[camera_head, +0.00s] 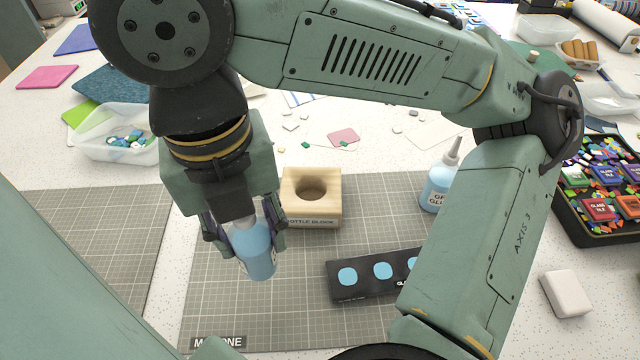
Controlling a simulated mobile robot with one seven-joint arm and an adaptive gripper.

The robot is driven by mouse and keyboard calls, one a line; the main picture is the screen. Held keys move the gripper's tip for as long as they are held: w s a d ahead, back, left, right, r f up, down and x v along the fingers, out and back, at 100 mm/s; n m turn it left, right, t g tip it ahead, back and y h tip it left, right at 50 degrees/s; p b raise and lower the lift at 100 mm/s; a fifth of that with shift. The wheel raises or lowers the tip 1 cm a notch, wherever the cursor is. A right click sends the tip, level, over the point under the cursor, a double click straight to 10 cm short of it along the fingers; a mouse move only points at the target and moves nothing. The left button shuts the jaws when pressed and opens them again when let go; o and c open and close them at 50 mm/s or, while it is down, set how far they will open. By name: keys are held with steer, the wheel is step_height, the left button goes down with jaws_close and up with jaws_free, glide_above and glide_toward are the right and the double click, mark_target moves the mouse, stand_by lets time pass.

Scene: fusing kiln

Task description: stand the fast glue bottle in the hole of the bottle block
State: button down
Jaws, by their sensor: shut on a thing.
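My gripper (252,243) is shut on a light blue bottle (257,262), held slightly tilted above the grey cutting mat. The bottle's top is hidden in the gripper, and its label is turned mostly away and cannot be read. The wooden bottle block (326,206) stands just right of and behind the held bottle. Its round hole is empty and faces up. A second light blue bottle (436,190) with a pale nozzle stands upright to the right, partly behind my arm; its label seems to read "GEL GLUE".
A black card with blue dots (350,291) lies in front of the block. A clear tub (113,145) of glass pieces is at left, a black tray (576,222) of coloured glass at right. A white block (565,293) sits front right.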

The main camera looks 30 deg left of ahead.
steer(key=w+a+f+b, duration=0.1)
steer(key=w+b, duration=0.1)
steer(key=w, duration=0.3)
steer(key=w+f+b, duration=0.2)
steer(key=w, duration=0.3)
steer(key=w+a+f+b, duration=0.1)
steer(key=w+f+b, duration=0.1)
steer(key=w, duration=0.3)
steer(key=shift+w+a+f, duration=0.15)
steer(key=shift+w+a, duration=0.15)
steer(key=shift+a, duration=0.05)
steer(key=c, duration=1)
jaws_free()
steer(key=shift+c, duration=0.2)
step_height(320, 180, up, 12)
steer(key=p, duration=0.1)
steer(key=shift+s, duration=0.2)
